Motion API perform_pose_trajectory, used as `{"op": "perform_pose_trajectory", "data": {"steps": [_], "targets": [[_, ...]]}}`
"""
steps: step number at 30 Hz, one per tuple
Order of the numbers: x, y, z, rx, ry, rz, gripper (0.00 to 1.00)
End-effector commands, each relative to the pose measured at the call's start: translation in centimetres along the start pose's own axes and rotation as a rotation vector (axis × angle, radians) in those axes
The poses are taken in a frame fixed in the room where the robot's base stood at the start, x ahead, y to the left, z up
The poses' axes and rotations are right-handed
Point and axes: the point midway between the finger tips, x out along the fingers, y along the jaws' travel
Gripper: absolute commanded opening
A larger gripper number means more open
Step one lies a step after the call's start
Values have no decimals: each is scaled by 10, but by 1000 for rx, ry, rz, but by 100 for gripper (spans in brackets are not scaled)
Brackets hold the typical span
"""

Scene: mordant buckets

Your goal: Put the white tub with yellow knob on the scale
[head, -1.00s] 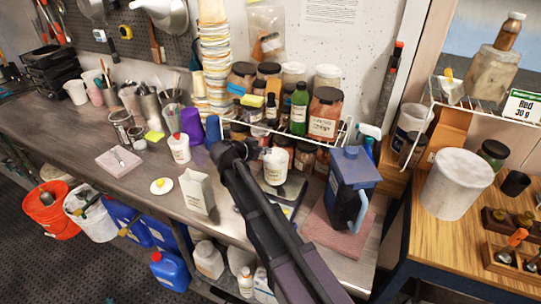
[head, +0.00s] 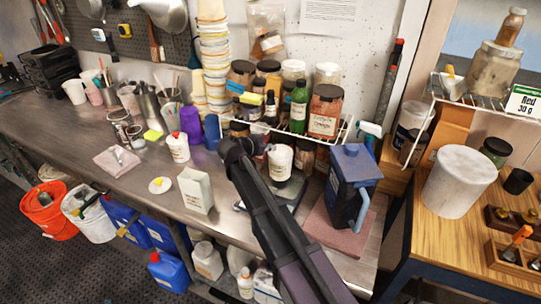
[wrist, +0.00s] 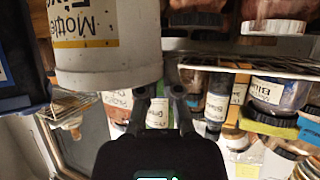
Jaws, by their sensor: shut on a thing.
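My gripper (head: 250,148) is over the right part of the steel bench, shut on a white tub (head: 281,162). The tub appears just right of the fingers, above the dark scale (head: 290,190). A gap to the scale cannot be judged surely. In the wrist view the tub (wrist: 115,72) fills the upper left, its printed label upside down, and the fingers (wrist: 158,92) are at its side. Its yellow knob cannot be made out. My arm hides part of the scale and bench.
A blue box-shaped jug (head: 352,170) stands right of the scale on a pinkish slab (head: 330,232). A wire rack (head: 342,132) with jars and bottles is behind the tub. A white carton (head: 195,190) stands left of my arm, with clear bench around it.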

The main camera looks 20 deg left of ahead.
Motion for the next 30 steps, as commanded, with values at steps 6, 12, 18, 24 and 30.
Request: {"op": "perform_pose_trajectory", "data": {"steps": [6,12,18,24,30], "targets": [[8,-1,17,-1,0,0,0],[9,-1,18,-1,0,0,0],[8,-1,18,-1,0,-1,0],[9,-2,20,-1,0,-1,22],[9,-2,20,-1,0,-1,43]]}}
